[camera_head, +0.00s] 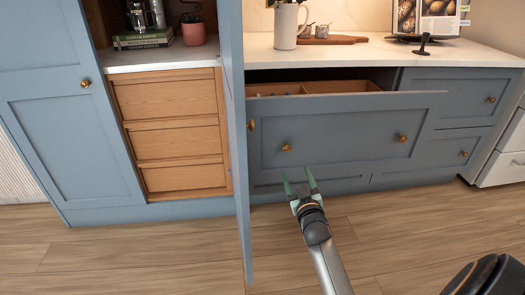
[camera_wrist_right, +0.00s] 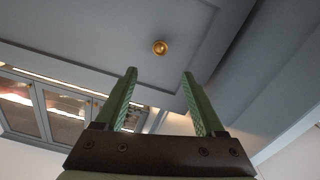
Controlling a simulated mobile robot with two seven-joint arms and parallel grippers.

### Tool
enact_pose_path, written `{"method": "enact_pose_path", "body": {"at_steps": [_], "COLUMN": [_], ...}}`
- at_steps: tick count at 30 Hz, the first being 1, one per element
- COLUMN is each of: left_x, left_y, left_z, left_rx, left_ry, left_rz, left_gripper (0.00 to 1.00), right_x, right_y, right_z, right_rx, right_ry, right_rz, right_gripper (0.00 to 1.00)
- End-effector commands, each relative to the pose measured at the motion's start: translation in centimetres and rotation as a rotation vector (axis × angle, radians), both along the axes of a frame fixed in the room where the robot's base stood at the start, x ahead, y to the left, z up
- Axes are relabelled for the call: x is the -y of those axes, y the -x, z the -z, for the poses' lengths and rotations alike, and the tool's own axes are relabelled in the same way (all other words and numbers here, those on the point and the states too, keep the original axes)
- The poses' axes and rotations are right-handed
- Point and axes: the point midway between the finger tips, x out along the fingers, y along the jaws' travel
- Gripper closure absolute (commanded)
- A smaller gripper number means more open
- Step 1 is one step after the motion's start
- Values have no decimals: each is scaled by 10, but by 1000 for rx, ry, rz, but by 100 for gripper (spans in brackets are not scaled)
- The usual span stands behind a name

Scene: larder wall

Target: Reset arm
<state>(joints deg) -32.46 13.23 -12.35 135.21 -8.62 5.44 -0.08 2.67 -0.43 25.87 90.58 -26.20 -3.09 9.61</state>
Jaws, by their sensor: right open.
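My right gripper (camera_head: 300,182) is open and empty in the head view, in front of the lower part of the pulled-out blue drawer (camera_head: 350,128). Its green fingers are spread, below the left brass knob (camera_head: 286,147) and apart from it. In the right wrist view the two fingers of the right gripper (camera_wrist_right: 160,85) stand wide apart with nothing between them. A brass knob (camera_wrist_right: 160,47) on a grey-blue panel shows beyond the fingertips. My left gripper is not in view.
An open blue cupboard door (camera_head: 238,150) stands edge-on left of the drawer. Wooden inner drawers (camera_head: 172,130) are behind it. A white pitcher (camera_head: 286,26), a wooden board (camera_head: 332,40) and a book stand (camera_head: 424,36) are on the counter. The wood floor (camera_head: 150,255) in front is clear.

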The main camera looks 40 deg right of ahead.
Motion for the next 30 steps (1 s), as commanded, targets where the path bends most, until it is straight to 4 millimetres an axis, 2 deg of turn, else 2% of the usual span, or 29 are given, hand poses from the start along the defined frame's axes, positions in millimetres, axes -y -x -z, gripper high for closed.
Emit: {"method": "enact_pose_path", "body": {"at_steps": [7, 10, 11, 14, 15, 18, 21, 24, 30], "left_x": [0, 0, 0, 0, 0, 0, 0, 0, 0], "left_y": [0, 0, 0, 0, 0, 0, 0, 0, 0], "left_z": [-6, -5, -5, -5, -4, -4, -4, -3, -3], "left_rx": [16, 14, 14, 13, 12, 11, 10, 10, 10], "left_ry": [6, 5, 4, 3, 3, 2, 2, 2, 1], "left_rz": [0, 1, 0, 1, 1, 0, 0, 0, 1], "left_gripper": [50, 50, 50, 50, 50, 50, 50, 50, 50], "right_x": [-4, -26, -38, -96, -123, -184, -230, -267, -324], "right_y": [1, 4, 7, 20, 29, 54, 80, 106, 159], "right_z": [-4, -17, -24, -49, -59, -79, -95, -110, -143], "right_rx": [5, 25, 36, 85, 106, 158, 199, 235, 300], "right_ry": [10, 53, 71, 128, 140, 142, 120, 83, -19], "right_rz": [-13, -75, -107, -257, -323, -470, -585, -677, -830], "right_gripper": [29, 29, 29, 29, 29, 29, 29, 29, 29]}}
